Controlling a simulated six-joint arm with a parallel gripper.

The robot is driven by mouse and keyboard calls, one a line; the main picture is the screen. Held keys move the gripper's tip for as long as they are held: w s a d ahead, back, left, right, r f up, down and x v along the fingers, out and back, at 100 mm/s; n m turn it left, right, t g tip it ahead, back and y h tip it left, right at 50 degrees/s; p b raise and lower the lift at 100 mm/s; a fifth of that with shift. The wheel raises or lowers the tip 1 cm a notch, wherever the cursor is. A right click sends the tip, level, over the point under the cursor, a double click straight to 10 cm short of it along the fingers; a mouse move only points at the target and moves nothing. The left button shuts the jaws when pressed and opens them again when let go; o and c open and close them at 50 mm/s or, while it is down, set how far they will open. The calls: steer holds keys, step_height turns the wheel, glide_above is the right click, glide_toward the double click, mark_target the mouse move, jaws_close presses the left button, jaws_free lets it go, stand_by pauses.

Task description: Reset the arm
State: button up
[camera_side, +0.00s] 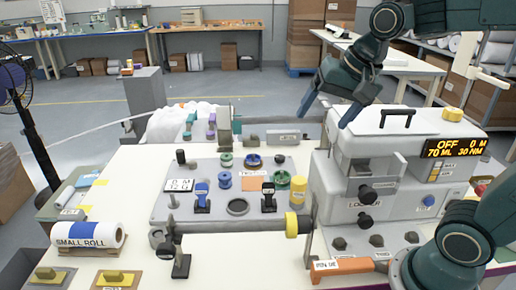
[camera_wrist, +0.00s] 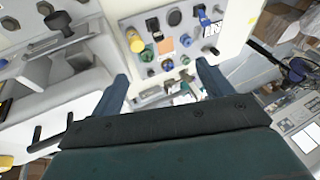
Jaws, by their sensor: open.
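My gripper (camera_side: 327,113) is open and empty in the side view. It hangs in the air above the left end of the grey machine (camera_side: 400,150), with its fingers pointing down and left. Nothing is between the fingers. In the wrist view, my gripper (camera_wrist: 162,74) shows two dark teal fingers spread apart, with the panel of knobs (camera_wrist: 140,20) beyond them. The machine's display (camera_side: 455,147) reads "OFF 0 M" and "70 ML 30 NM".
The grey plate (camera_side: 165,212) carries several spools, knobs and clips. A small roll (camera_side: 88,235) lies at the front left, and an orange tool (camera_side: 342,265) at the front. The machine's black handle (camera_side: 397,114) stands up near my gripper. A black fan (camera_side: 25,110) stands at left.

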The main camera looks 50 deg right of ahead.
steer(key=s+a+f+n, duration=0.1)
steer(key=s+f+n, duration=0.2)
steer(key=s+n, duration=0.5)
steer(key=shift+s+a+f+n, duration=0.2)
steer(key=shift+s+a+n, duration=0.15)
steer(key=shift+s, duration=1.85)
